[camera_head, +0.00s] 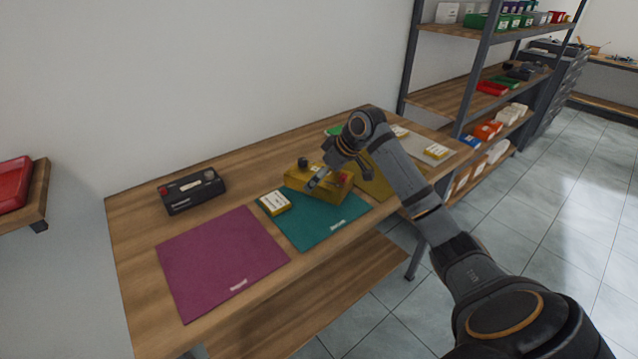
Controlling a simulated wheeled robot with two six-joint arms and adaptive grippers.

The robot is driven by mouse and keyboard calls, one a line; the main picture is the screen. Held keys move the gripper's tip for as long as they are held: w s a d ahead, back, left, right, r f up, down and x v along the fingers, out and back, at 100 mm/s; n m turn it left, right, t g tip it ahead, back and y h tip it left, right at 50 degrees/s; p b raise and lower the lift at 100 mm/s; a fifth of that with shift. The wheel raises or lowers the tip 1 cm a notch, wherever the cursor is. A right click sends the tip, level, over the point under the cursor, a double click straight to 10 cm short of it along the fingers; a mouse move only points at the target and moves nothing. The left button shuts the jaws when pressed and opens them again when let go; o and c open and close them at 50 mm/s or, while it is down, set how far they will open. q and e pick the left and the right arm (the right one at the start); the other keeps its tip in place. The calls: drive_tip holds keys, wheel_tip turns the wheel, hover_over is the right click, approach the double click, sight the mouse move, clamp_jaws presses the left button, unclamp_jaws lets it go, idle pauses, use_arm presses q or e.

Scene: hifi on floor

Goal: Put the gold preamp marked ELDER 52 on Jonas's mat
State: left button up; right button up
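A gold box-shaped unit (336,194) with a dark knob on top sits over the teal mat (308,232), near its back edge. Any marking on it is too small to read. My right gripper (316,181) reaches down over the gold unit from the right, its fingers at the unit's top. Whether it grips the unit cannot be told. Beside the teal mat lie a magenta mat (215,262) on the left and an olive-yellow mat (378,183) on the right, partly hidden by my arm. The mats' name labels are unreadable. My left gripper is out of view.
A black unit (191,191) with a red knob stands behind the magenta mat. A small yellow labelled box (274,202) is at the teal mat's left edge; another (437,151) lies on a grey mat (454,158). The magenta mat is bare. Shelving (450,95) stands right.

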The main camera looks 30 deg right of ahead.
sight(330, 175)
drive_tip(key=shift+w+d+f, duration=0.2)
drive_tip(key=shift+w+f, duration=0.25)
wheel_tip(330, 175, down, 2)
drive_tip(key=shift+f+p, duration=0.25)
drive_tip(key=shift+p, duration=0.25)
drive_tip(key=shift+f, duration=0.35)
drive_tip(key=shift+f, duration=0.1)
drive_tip(key=o, duration=1.6)
drive_tip(key=shift+f, duration=0.1)
drive_tip(key=shift+c, duration=0.2)
drive_tip(key=shift+s, duration=0.1)
drive_tip(key=shift+r, duration=0.2)
drive_tip(key=b+v, duration=0.2)
drive_tip(key=v, duration=1)
